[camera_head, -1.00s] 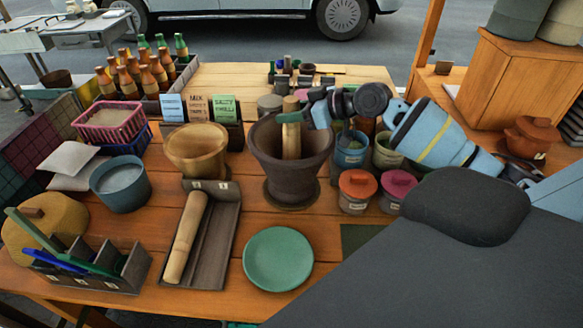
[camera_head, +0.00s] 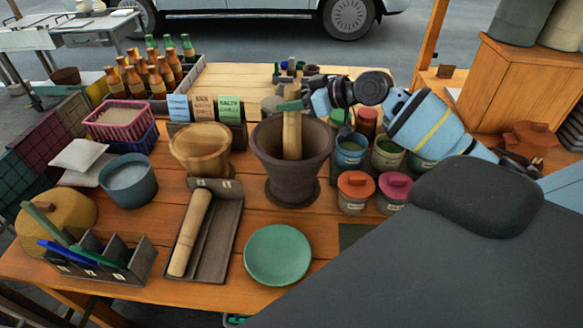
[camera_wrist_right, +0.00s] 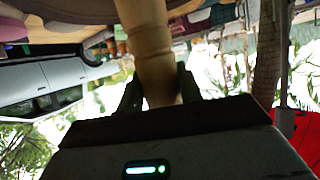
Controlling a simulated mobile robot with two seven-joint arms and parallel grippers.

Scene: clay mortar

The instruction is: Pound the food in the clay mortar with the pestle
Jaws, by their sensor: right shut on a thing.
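The dark clay mortar (camera_head: 290,165) stands upright on the wooden table near its middle. A light wooden pestle (camera_head: 292,135) stands nearly upright with its lower end inside the mortar. My right gripper (camera_head: 291,105) is shut on the pestle's upper part, above the mortar's rim. In the right wrist view the pestle (camera_wrist_right: 152,50) runs between the two fingers. The food inside the mortar cannot be made out. A second wooden pestle (camera_head: 191,232) lies in a grey tray (camera_head: 220,240) at the front left. My left gripper is not in view.
A wooden bowl (camera_head: 200,150) stands left of the mortar, and a green plate (camera_head: 277,255) lies in front. Lidded jars (camera_head: 355,192) and open pots (camera_head: 388,153) crowd the right side. Card packets (camera_head: 203,108) and bottles (camera_head: 158,82) stand behind.

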